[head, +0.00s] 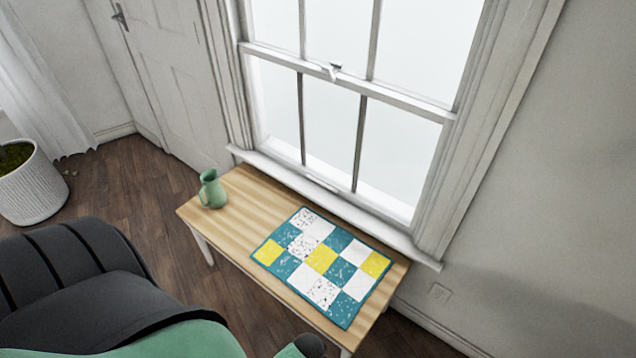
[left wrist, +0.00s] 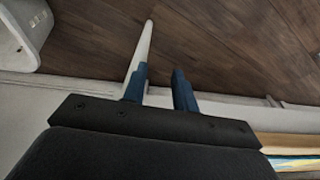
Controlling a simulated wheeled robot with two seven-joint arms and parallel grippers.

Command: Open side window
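The side window (head: 345,110) is a white sash window in the wall behind the table. Its lower sash is down, and its top rail meets the upper sash at a small latch (head: 334,70). My left gripper (left wrist: 160,80) shows in the left wrist view, with two blue fingers apart and nothing between them. Beyond the fingers are the dark wood floor and a thin white leg-like bar (left wrist: 146,45). Neither gripper is visible in the head view. My right gripper is not in view.
A wooden table (head: 240,195) stands below the window. It holds a green pitcher (head: 212,190) and a patchwork mat (head: 320,260). A white planter (head: 35,190) stands at the left, near a white door (head: 160,60) and curtain.

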